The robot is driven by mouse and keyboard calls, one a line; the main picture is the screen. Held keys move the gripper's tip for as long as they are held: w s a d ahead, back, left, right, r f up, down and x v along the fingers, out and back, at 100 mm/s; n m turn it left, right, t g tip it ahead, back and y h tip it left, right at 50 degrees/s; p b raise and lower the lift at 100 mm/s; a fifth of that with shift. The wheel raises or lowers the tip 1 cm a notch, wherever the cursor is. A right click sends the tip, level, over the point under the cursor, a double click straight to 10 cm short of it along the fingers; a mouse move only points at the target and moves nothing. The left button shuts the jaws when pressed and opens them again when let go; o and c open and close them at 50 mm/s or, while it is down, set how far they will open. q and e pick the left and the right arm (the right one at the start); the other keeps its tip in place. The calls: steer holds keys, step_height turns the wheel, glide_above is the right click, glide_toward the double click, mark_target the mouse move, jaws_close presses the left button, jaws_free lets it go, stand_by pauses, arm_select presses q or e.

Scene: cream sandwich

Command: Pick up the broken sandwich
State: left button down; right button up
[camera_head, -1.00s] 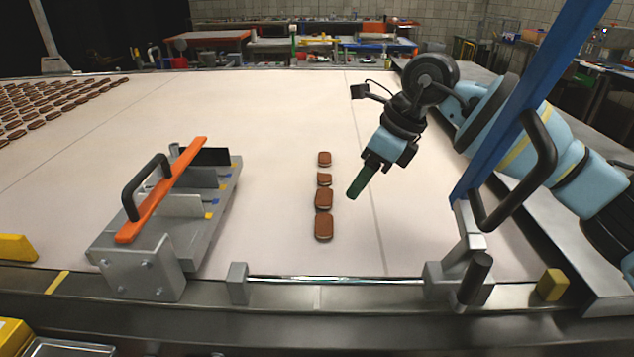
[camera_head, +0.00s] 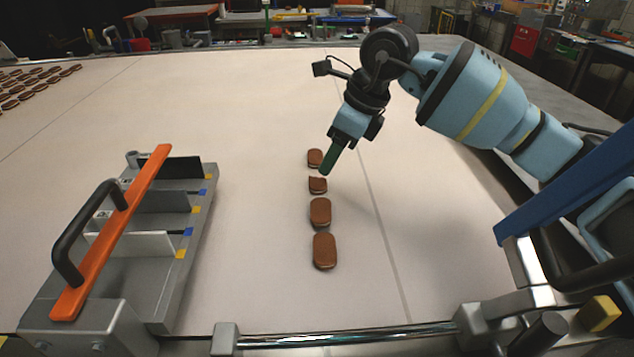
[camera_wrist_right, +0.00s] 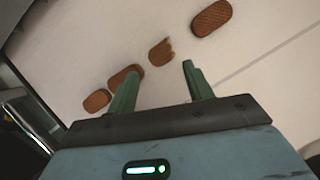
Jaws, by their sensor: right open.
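The broken sandwich (camera_head: 317,185) is a short brown piece with a jagged end, second from the far end of a short row on the pale belt. In the right wrist view the broken sandwich (camera_wrist_right: 160,53) lies just beyond the gap between the fingertips. My right gripper (camera_head: 327,171) is above the belt, close to the broken sandwich and slightly to its right. Its green fingers (camera_wrist_right: 160,72) are apart with nothing between them. My left gripper is out of view.
Whole sandwiches lie in the same row, one beyond (camera_head: 315,158) and two nearer (camera_head: 320,212) (camera_head: 324,251). A grey metal fixture with an orange bar (camera_head: 112,232) stands to the left. The belt (camera_head: 245,240) between it and the row is clear.

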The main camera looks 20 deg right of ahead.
mark_target(318, 182)
steer(key=shift+w+a+f, duration=0.15)
steer(key=shift+w+f, duration=0.1)
steer(key=shift+f, duration=0.3)
steer(key=shift+a+f, duration=0.1)
steer(key=shift+f, duration=0.35)
steer(key=x, duration=0.4)
steer(key=shift+f, duration=0.1)
steer(key=c, duration=0.7)
